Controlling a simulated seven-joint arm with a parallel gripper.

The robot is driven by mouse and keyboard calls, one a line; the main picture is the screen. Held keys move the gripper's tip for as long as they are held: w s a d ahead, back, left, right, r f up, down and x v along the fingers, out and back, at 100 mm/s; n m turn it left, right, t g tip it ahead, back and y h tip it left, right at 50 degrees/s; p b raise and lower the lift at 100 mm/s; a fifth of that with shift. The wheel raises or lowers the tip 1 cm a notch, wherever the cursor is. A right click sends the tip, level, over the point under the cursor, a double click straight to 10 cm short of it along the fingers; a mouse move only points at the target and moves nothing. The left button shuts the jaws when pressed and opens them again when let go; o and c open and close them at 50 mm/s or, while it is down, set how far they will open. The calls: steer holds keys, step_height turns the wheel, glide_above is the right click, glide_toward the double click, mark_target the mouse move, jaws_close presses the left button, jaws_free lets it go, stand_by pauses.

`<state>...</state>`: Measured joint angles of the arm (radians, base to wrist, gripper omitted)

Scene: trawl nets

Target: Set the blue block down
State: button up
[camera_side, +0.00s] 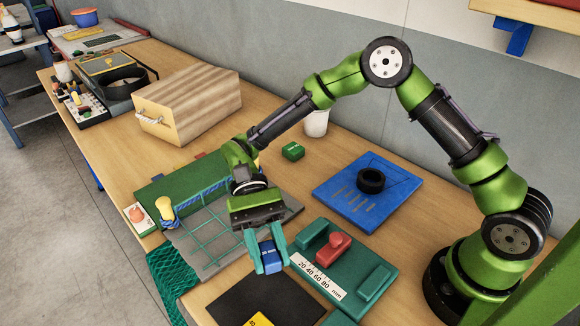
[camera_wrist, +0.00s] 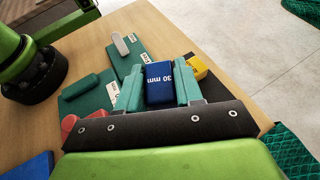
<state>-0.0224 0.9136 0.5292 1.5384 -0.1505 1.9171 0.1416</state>
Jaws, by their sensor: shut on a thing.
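The blue block (camera_side: 270,256) is held between the two teal fingers of my gripper (camera_side: 266,254). In the wrist view the blue block (camera_wrist: 159,83) shows a white "30 mm" marking, with a finger of my gripper (camera_wrist: 158,92) on each side of it. In the side view the gripper points down between the grey board with the teal net grid and the green gauge base. I cannot tell whether the block's underside touches anything below it.
A green base (camera_side: 375,278) with a red piece (camera_side: 333,248) and a millimetre scale lies to the right. A black mat (camera_side: 262,300) with a yellow label lies in front. A grey board (camera_side: 205,262) with a net lies left. A blue board (camera_side: 345,210) bears a black ring (camera_side: 371,181).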

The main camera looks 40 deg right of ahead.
mark_target(273, 282)
steer(key=shift+w+d+f+h, duration=0.1)
steer(key=shift+d+f+h, duration=0.1)
steer(key=shift+f, duration=0.3)
steer(key=shift+w+d+f+h, duration=0.1)
steer(key=shift+d+f, duration=0.05)
steer(key=shift+f, duration=3.35)
steer(key=shift+f, duration=0.65)
steer(key=o, duration=1.1)
steer(key=shift+w+d, duration=0.1)
steer(key=shift+w, duration=0.05)
